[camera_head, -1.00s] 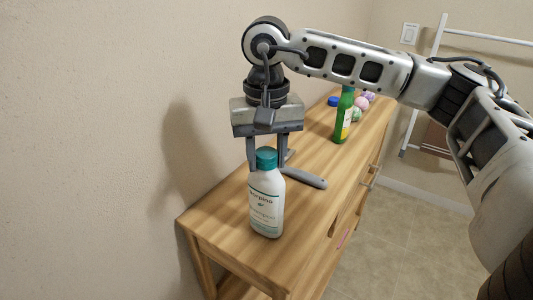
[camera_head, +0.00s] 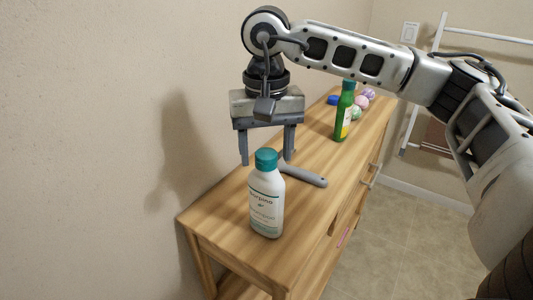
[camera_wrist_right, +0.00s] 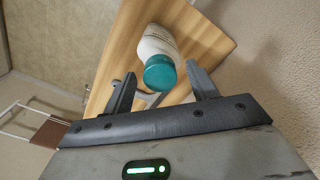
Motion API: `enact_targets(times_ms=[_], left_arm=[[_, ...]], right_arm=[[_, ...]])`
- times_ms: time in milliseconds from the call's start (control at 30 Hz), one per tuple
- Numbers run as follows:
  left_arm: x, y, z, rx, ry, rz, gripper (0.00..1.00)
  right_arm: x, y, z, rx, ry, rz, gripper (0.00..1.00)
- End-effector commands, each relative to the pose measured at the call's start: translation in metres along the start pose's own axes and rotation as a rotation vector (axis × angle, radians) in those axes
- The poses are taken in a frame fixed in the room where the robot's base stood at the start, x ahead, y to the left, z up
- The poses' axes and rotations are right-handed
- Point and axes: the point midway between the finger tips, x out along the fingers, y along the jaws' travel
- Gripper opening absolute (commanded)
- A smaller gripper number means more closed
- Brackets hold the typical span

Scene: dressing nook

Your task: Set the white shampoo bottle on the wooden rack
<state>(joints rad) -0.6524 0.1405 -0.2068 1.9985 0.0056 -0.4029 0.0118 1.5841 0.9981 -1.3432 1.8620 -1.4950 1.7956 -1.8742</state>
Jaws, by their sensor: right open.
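The white shampoo bottle (camera_head: 266,210) with a teal cap stands upright on the top of a wooden drawer unit (camera_head: 225,215), close to its near end. It also shows in the right wrist view (camera_wrist_right: 155,40), cap toward the camera. My right gripper (camera_head: 266,160) points down just behind the cap in the head view, open, with its two fingers spread wide and nothing held. In the wrist view the cap appears between and beyond the fingertips. I cannot tell whether the wooden unit is the rack; no separate wooden rack shows. My left gripper is out of view.
A grey handled item (camera_head: 308,177) lies behind the bottle. The wall runs along the unit's left side. A white towel stand (camera_head: 436,50) is at the right.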

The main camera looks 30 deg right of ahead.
Motion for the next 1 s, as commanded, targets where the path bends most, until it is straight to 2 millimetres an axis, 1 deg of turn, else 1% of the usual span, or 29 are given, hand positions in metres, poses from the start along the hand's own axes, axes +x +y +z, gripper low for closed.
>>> enact_targets(times_ms=[100,300,367,400,433,533,633,1000], left_arm=[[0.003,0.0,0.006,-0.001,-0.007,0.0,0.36],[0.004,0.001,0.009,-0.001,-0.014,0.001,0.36],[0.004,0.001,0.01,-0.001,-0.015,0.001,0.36],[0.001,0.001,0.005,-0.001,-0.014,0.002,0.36],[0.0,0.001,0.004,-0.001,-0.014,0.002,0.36],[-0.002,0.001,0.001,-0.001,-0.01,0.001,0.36],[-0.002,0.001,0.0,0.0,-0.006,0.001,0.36],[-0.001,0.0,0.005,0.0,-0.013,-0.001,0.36]], right_arm=[[-0.024,-0.001,0.0,-0.002,0.004,-0.003,0.58],[-0.068,-0.001,0.0,-0.002,0.003,-0.002,0.58],[-0.079,-0.001,0.0,-0.003,0.001,-0.002,0.58],[-0.089,-0.001,0.0,-0.002,0.002,-0.001,0.58],[-0.093,0.0,0.0,-0.002,0.003,0.0,0.58],[-0.103,0.0,0.0,-0.002,0.001,0.0,0.58],[-0.107,0.0,0.0,-0.002,0.0,0.001,0.58],[-0.107,0.0,0.0,-0.002,-0.001,0.001,0.58]])
